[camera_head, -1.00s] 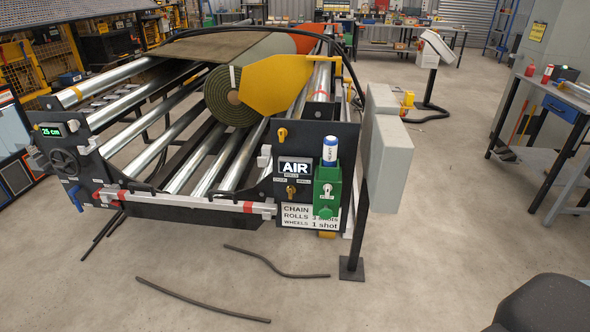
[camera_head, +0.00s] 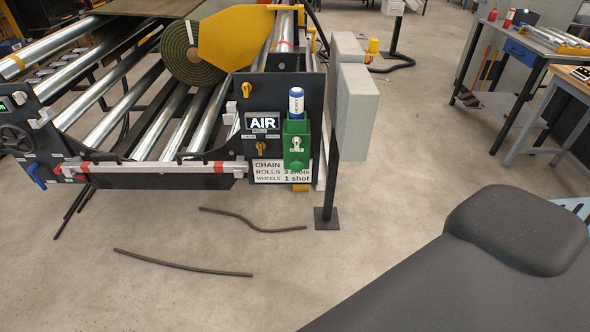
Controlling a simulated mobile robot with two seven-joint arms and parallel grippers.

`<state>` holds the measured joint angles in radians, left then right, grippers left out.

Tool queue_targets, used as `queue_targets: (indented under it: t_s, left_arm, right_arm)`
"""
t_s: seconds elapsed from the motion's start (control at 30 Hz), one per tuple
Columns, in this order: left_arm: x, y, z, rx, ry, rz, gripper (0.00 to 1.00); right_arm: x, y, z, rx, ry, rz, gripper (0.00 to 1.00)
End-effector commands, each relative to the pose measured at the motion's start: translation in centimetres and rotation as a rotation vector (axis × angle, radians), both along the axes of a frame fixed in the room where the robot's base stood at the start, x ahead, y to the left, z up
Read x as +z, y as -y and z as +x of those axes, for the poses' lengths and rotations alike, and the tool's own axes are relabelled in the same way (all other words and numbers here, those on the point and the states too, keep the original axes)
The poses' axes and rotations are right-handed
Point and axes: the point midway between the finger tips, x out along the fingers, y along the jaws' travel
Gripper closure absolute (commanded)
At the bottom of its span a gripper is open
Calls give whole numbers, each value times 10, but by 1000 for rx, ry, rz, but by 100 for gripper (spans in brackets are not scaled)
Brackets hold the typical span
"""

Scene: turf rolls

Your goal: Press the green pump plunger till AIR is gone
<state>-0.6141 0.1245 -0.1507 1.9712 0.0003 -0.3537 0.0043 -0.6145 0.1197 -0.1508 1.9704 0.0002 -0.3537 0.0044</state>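The green pump (camera_head: 291,128) is mounted on the dark panel (camera_head: 312,93) at the right end of the roller machine. A white and blue cartridge (camera_head: 296,102) stands upright on top of it. A pale fitting (camera_head: 296,143) is on its front, and a green knob-like part (camera_head: 295,164) is at its lower end; I cannot tell for sure which part is the plunger. The AIR display (camera_head: 262,123), left of the pump, reads AIR in white letters on black. Neither of my grippers is in view, and nothing touches the pump.
A label (camera_head: 282,172) under the pump lists chain, rolls and wheels shots. A grey box (camera_head: 357,110) on a black post (camera_head: 328,185) stands right of the panel. Dark hoses (camera_head: 182,264) lie on the floor in front. My own dark grey body part fills the lower right.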

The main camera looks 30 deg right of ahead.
Motion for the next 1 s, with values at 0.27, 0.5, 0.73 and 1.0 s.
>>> queue_targets:
  t_s: [0.27, 0.5, 0.73, 1.0]
  left_arm:
    - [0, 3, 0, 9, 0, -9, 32]
    - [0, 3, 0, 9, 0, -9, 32]
    - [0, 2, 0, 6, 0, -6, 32]
    - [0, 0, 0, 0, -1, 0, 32]
  right_arm:
    - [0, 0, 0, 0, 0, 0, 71]
    - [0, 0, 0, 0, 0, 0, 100]
    - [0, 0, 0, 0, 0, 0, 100]
    - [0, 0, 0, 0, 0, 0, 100]
